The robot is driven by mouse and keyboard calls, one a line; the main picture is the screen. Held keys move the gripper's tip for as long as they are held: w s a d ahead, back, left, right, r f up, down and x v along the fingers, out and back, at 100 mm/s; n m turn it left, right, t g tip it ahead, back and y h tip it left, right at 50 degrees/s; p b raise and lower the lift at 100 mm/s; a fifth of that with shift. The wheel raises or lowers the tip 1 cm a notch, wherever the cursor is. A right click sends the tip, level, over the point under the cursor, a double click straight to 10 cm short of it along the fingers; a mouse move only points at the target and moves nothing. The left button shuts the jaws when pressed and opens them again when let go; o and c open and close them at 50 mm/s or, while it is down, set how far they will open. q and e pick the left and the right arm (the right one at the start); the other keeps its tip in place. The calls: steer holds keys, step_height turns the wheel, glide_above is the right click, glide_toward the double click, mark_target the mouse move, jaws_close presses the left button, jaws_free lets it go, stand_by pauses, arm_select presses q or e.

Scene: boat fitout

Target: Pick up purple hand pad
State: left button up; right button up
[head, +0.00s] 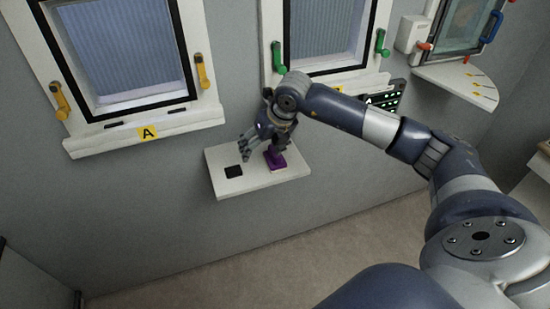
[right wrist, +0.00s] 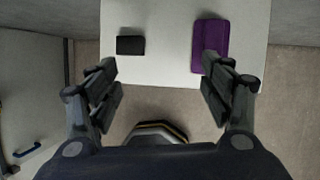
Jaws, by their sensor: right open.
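The purple hand pad (head: 274,160) lies on a small white wall shelf (head: 226,190), towards the shelf's right part. In the right wrist view the purple hand pad (right wrist: 211,44) lies near the right edge of the white shelf (right wrist: 168,62). My right gripper (head: 262,158) is open above the shelf, with the pad just beside it. In the right wrist view its two fingers (right wrist: 161,75) stand wide apart with nothing between them, and the right fingertip overlaps the pad's lower end. Contact with the pad cannot be told. My left gripper is not in view.
A black square pad (head: 234,172) lies on the shelf's left part. Above are a window marked A (head: 148,133) with yellow handles and another with green handles (head: 278,57). A corner shelf (head: 455,82) is at right. Open floor (head: 250,265) lies below.

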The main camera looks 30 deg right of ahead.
mark_target(275, 157)
steer(key=d+f, duration=0.1)
steer(key=d, duration=0.1)
steer(key=w+d+f+h, duration=0.1)
steer(key=d, duration=0.1)
steer(key=d+f+m+h+p, duration=0.1)
steer(key=d, duration=0.1)
steer(key=shift+w+d, duration=0.25)
steer(key=p+x, duration=0.2)
steer(key=x, duration=0.3)
steer(key=shift+s+a+f, duration=0.1)
steer(key=shift+a+f, duration=0.05)
steer(key=shift+f, duration=0.4)
steer(key=c, duration=1.2)
